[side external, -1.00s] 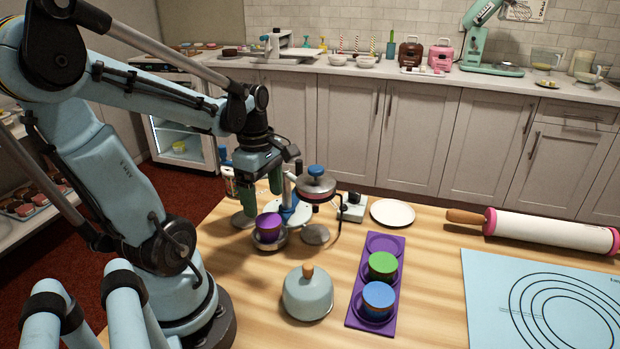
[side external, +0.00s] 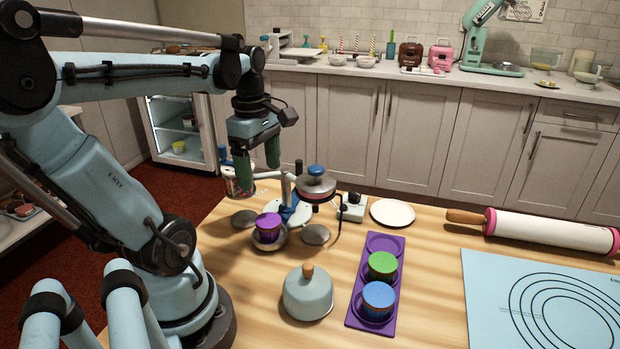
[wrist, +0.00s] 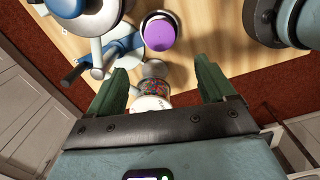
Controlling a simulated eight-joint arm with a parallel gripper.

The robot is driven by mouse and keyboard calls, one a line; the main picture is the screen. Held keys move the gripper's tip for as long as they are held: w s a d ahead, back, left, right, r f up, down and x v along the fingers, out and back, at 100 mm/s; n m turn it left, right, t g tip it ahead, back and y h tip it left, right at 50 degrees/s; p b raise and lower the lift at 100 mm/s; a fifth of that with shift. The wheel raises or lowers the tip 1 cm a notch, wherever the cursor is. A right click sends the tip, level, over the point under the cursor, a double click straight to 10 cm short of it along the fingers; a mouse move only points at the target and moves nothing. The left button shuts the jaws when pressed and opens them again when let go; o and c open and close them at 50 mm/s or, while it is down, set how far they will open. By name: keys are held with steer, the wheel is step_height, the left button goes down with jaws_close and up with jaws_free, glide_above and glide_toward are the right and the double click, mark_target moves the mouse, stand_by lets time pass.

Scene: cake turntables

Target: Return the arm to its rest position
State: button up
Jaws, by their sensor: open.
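My gripper (side external: 258,160) hangs above the back left part of the wooden table, its two green fingers pointing down. It is open and empty, and its fingers (wrist: 166,82) stand wide apart in the wrist view. Below it, a purple-topped cup (side external: 268,226) sits on one plate of a small turntable stand with blue and white parts (side external: 290,210). The cup also shows in the wrist view (wrist: 158,33), apart from the fingers. A jar of colourful sprinkles (side external: 238,182) stands behind the gripper; in the wrist view it (wrist: 154,87) appears between the fingers.
A purple tray (side external: 358,314) holds a green-topped cup (side external: 382,265) and a blue-topped cup (side external: 378,299). A light blue domed lid (side external: 307,295) stands left of it. A white plate (side external: 392,212), rolling pin (side external: 550,232) and blue mat (side external: 490,300) lie to the right.

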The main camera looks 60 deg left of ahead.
steer(key=d+f+m+t, duration=0.1)
steer(key=d+f+m, duration=0.4)
steer(key=d+m, duration=0.5)
steer(key=w+d+r+m+t, duration=0.2)
steer(key=w+d+m+t, duration=0.3)
steer(key=w+m, duration=0.4)
steer(key=m+t, duration=0.1)
steer(key=m, duration=0.4)
steer(key=shift+d+r+m, duration=0.35)
steer(key=shift+m, duration=0.05)
